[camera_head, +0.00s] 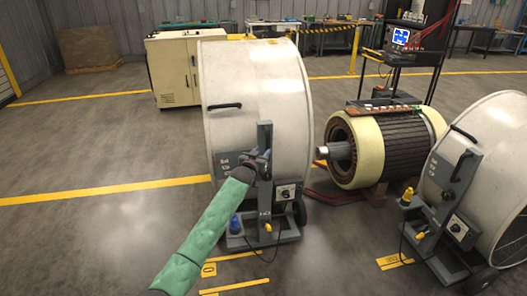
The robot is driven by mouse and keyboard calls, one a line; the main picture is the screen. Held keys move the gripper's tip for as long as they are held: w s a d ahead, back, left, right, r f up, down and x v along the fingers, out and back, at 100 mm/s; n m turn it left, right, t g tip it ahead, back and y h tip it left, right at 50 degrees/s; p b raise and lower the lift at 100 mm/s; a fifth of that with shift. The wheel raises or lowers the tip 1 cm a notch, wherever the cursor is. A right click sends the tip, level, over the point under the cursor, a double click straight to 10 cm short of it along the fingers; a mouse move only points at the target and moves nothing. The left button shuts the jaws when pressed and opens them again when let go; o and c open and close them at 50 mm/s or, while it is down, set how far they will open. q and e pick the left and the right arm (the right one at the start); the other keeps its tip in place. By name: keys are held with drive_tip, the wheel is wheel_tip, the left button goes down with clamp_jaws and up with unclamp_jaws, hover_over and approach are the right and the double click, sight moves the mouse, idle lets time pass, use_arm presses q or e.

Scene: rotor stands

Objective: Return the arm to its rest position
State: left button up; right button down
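My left arm, in a green sleeve, comes in from the bottom of the head view. Its dark gripper (260,160) is in front of the grey upright bracket on the near white drum stand (255,90). The gripper is small and dark against the bracket, so I cannot tell whether its fingers are open, shut or touching it. My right gripper does not show.
A rotor (400,145) with cream end rings lies right of the drum. A second drum stand (497,165) is at the right edge. A beige cabinet (172,70) stands behind. The floor at left is clear, with yellow lines.

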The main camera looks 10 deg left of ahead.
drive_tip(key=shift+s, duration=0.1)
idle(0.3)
